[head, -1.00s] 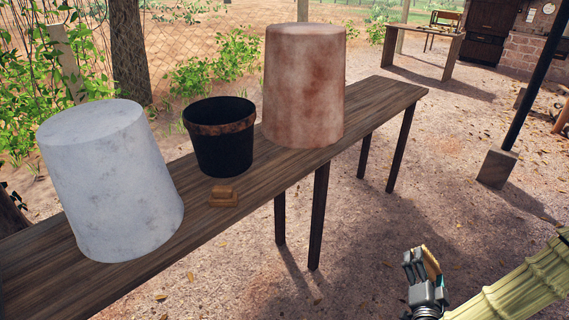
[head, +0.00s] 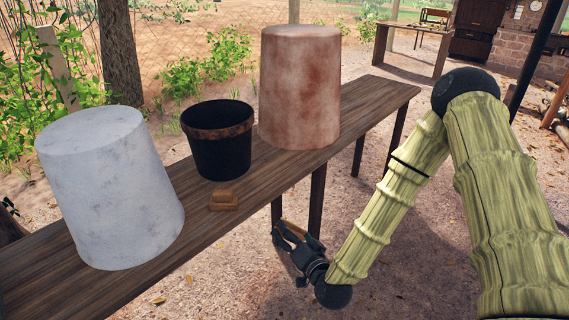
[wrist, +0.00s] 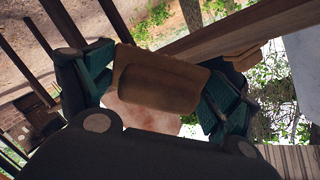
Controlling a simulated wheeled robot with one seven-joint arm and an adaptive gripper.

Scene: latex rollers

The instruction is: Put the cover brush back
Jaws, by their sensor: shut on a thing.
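My gripper (head: 287,236) is in front of the long bench (head: 385,95), below its near edge and right of the black bucket. In the wrist view my gripper (wrist: 152,85) is shut on a brown wooden brush (wrist: 158,78), held between its two dark teal fingers. Its bristles cannot be made out there, and in the head view only a sliver of it shows. A small stepped brown wooden block (head: 224,200) sits on the bench in front of the bucket; it also shows at the bench edge in the wrist view (wrist: 243,56).
A black bucket (head: 220,150) with a rusty rim stands on the bench. A white upturned tub (head: 110,190) stands left of it and a reddish one (head: 299,90) right. Bare bench top lies around the block. Bench legs stand close behind my gripper.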

